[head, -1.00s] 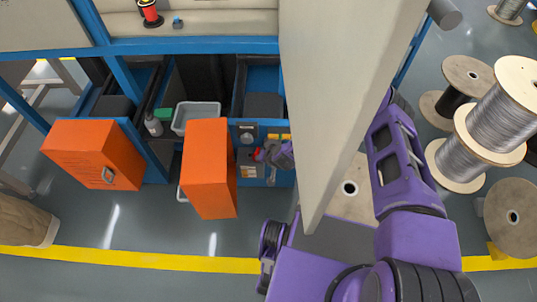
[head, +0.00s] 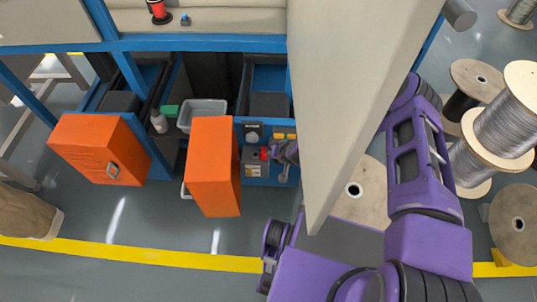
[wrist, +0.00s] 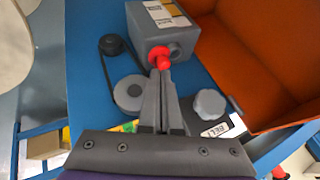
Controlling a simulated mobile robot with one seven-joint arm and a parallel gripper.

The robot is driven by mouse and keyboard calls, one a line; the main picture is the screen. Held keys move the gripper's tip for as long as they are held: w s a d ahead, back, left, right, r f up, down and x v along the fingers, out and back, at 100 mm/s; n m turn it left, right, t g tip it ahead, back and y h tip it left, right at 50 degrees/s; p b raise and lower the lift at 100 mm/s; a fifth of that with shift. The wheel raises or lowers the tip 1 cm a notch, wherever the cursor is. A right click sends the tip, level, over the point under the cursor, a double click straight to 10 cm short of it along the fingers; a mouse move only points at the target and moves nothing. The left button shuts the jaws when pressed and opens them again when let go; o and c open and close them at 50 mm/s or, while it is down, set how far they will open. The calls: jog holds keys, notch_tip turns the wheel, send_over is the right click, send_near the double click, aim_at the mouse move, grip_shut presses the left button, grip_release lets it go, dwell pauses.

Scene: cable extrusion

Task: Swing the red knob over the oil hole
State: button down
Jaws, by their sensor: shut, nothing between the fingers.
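The red knob (head: 264,154) sits on a small grey box (head: 252,160) on the blue machine front. In the wrist view the red knob (wrist: 160,62) sticks out from the grey box (wrist: 160,32), right at my fingertips. My gripper (wrist: 160,78) is shut with nothing between its fingers; its tips look to be at or against the knob, but contact is unclear. In the head view my gripper (head: 276,152) is just right of the knob. A round grey fitting (wrist: 176,50) is beside the knob; I cannot tell an oil hole in either view.
An open orange door (head: 213,167) stands left of the box; its inside (wrist: 270,60) is on the right in the wrist view. A grey knob (wrist: 209,104) and a round grey disc (wrist: 129,94) are near my fingers. A beige panel (head: 350,80) hides part of my arm.

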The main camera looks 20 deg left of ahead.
jog(key=v, duration=0.2)
jog(key=s+v, duration=0.1)
jog(key=v, duration=0.1)
jog(key=shift+w+a+f, duration=0.1)
jog(key=shift+f, duration=0.1)
jog(key=w+d+m+g+y, duration=0.1)
jog(key=d+m, duration=0.3)
jog(key=m, duration=0.7)
jog(key=w+d+m+g+y+b, duration=0.1)
jog(key=d+m, duration=0.4)
jog(key=m, duration=0.6)
jog(key=shift+r+g+y, duration=0.3)
jog(key=shift+r+y, duration=0.05)
jog(key=shift+y, duration=0.05)
